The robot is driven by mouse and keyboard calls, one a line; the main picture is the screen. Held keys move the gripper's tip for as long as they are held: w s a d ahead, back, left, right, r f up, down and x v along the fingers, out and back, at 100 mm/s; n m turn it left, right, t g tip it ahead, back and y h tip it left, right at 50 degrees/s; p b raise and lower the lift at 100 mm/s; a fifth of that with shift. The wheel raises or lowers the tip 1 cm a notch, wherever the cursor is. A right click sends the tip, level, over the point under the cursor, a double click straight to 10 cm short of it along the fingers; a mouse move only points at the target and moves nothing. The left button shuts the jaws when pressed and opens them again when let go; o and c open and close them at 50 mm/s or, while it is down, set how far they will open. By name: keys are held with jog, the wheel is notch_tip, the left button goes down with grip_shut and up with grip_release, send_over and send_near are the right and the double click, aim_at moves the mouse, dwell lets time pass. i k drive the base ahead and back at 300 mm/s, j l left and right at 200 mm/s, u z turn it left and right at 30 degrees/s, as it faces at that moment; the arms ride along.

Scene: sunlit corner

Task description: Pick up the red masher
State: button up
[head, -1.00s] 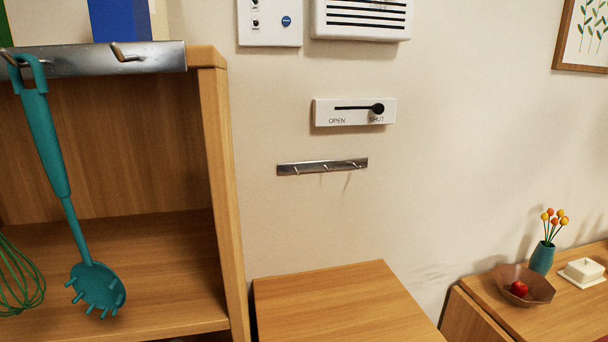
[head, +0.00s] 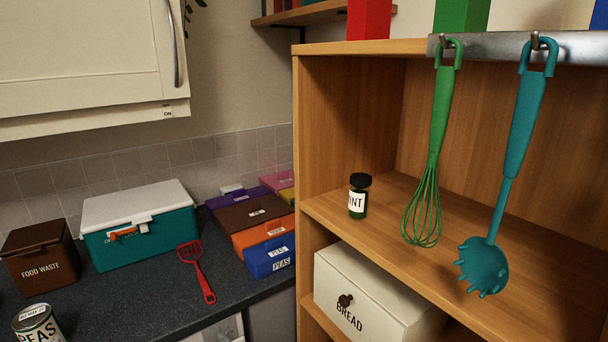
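A red utensil (head: 199,274) lies flat on the dark counter in the head view, left of the wooden shelf unit. It has a flat slotted head toward the back and a handle pointing to the counter's front edge. It looks like the red masher, though the exact head shape is hard to tell. Nothing touches or covers it. My gripper is not in view.
A teal cooler box (head: 140,238) with a white lid stands left of it, and a blue box (head: 269,258) stands right. A food waste bin (head: 40,262) and peas can (head: 37,325) sit far left. A green whisk (head: 436,130) and teal pasta server (head: 515,140) hang from the shelf.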

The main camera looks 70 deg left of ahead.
aim_at(208, 293)
jog(key=u, duration=2.3)
